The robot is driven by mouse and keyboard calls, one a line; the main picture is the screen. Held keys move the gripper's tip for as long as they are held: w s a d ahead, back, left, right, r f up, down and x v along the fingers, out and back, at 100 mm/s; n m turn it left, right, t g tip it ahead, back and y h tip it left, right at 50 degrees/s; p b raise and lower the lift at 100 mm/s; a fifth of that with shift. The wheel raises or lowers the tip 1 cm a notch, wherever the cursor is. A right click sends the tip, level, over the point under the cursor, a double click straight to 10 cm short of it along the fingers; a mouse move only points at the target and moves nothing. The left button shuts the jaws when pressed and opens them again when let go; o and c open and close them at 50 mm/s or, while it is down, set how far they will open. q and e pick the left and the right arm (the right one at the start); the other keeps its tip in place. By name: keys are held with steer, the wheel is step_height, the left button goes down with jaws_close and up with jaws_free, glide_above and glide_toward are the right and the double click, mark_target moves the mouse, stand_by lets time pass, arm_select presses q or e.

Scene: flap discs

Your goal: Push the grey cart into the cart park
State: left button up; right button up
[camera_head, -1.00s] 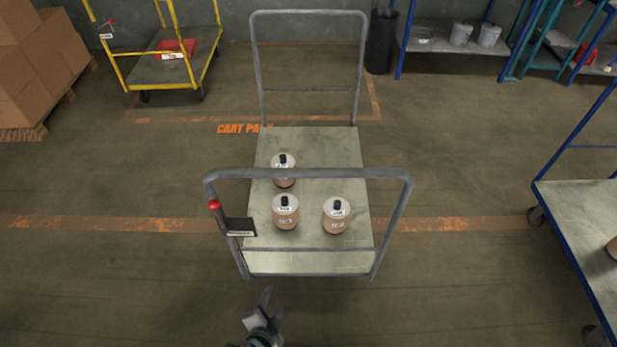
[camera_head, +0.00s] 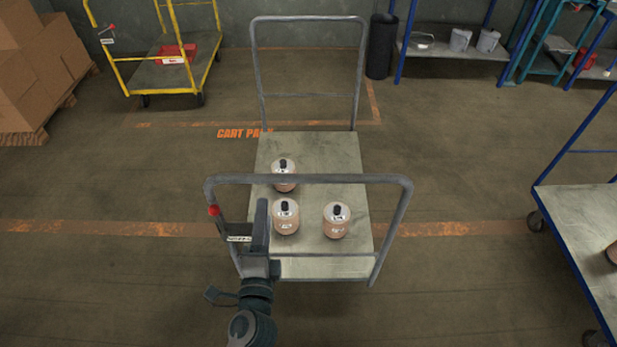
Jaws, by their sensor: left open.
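The grey cart (camera_head: 320,259) stands in the middle of the head view, with a tubular handle at each end. Three copper-coloured cans (camera_head: 286,216) with black caps stand on its deck. The orange "CART PARK" lettering (camera_head: 240,133) is on the floor beyond, its end hidden by the cart. Orange floor lines (camera_head: 170,123) mark the park, and the cart's far handle overlaps them in the picture. My left gripper (camera_head: 261,225) is open, at the near handle's left part, with its fingers pointing up just below the top bar. Contact cannot be told. My right gripper is not in view.
A yellow cart (camera_head: 150,73) with a red bin stands at the back left, near stacked boxes (camera_head: 38,65). A black bin (camera_head: 381,45) and shelving (camera_head: 455,50) are at the back. A blue-framed cart (camera_head: 580,220) stands at right. Floor on both sides is clear.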

mark_target(268, 180)
arm_select(q)
steer(key=shift+w, duration=0.1)
steer(key=w+p, duration=0.2)
steer(key=w, duration=0.9)
steer(key=shift+w, duration=0.25)
steer(key=shift+c, duration=0.4)
steer(key=c, duration=1)
jaws_close()
